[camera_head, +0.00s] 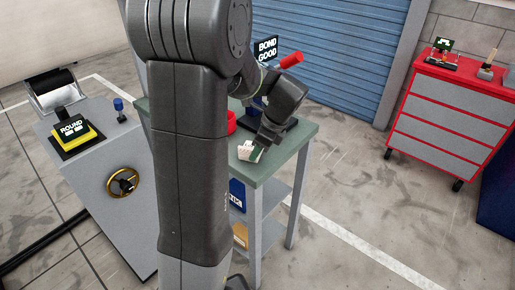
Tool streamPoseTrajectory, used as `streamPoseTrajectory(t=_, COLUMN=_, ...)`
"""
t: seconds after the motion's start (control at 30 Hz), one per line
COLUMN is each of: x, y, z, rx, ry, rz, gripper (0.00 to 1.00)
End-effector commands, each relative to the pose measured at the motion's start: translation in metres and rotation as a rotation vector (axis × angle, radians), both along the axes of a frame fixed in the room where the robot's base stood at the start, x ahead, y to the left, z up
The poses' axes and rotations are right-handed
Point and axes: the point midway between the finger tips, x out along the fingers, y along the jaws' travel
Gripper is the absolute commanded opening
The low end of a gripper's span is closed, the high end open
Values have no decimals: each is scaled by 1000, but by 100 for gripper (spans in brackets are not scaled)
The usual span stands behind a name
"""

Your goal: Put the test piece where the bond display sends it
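The bond display (265,48) reads "BOND GOOD" in white letters on a dark panel behind the bench. My gripper (257,144) points down over the green-topped bench, near its front right part. A small white and green piece (249,153) shows at the gripper's tip, at or just above the bench top; it may be the test piece. The fingers are too small and dark to tell whether they are closed on it. A red bin (232,122) on the bench is mostly hidden behind my arm. A blue bin (237,194) and an orange bin (240,235) show below the bench top.
A red lever handle (290,60) sticks up behind my wrist. A grey cabinet (105,160) at left bears a "ROUND" display (71,129) and a brass handwheel (122,183). A red tool cart (450,120) stands at far right. The floor between is clear.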

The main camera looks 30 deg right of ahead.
Motion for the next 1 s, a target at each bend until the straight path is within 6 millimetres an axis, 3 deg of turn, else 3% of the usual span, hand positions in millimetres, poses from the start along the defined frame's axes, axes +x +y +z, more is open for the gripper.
streamPoseTrajectory(t=0.33, x=-2, y=-3, z=13, rx=-1, ry=-3, rz=-1, gripper=32)
streamPoseTrajectory(t=0.73, x=-25, y=-25, z=89, rx=-3, ry=-3, rz=-2, gripper=32)
streamPoseTrajectory(t=1.0, x=-32, y=-32, z=113, rx=-1, ry=-1, rz=0, gripper=32)
